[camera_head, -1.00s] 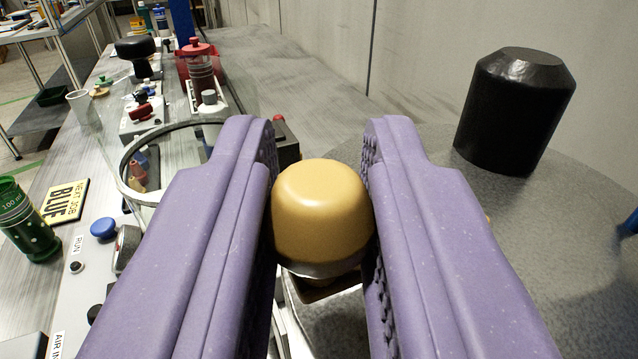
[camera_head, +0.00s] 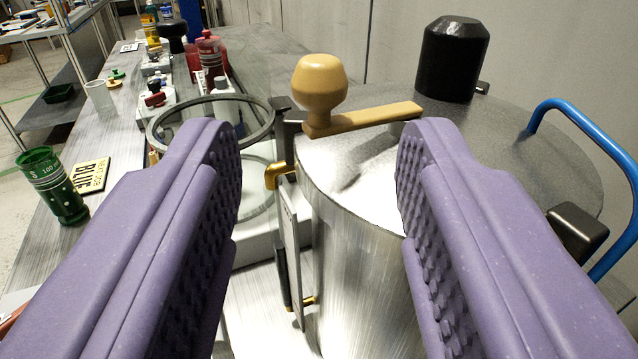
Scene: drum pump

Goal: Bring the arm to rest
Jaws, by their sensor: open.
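My gripper (camera_head: 318,185) is open and empty, with its two purple ridged fingers wide apart in the lower half of the view. Beyond the fingertips stands a tan round knob (camera_head: 319,82) on a flat tan lever (camera_head: 372,118). The lever lies across the top of a shiny metal drum (camera_head: 350,240) and points right. The knob is upright and apart from both fingers. The right finger hides part of the drum.
A black capped cylinder (camera_head: 452,60) stands behind on the grey round top. A blue tube handle (camera_head: 580,140) is at the right. At the left are a clear ring-rimmed vessel (camera_head: 268,125), a green cup (camera_head: 50,185) and a "NEXT JOB BLUE" plate (camera_head: 88,176).

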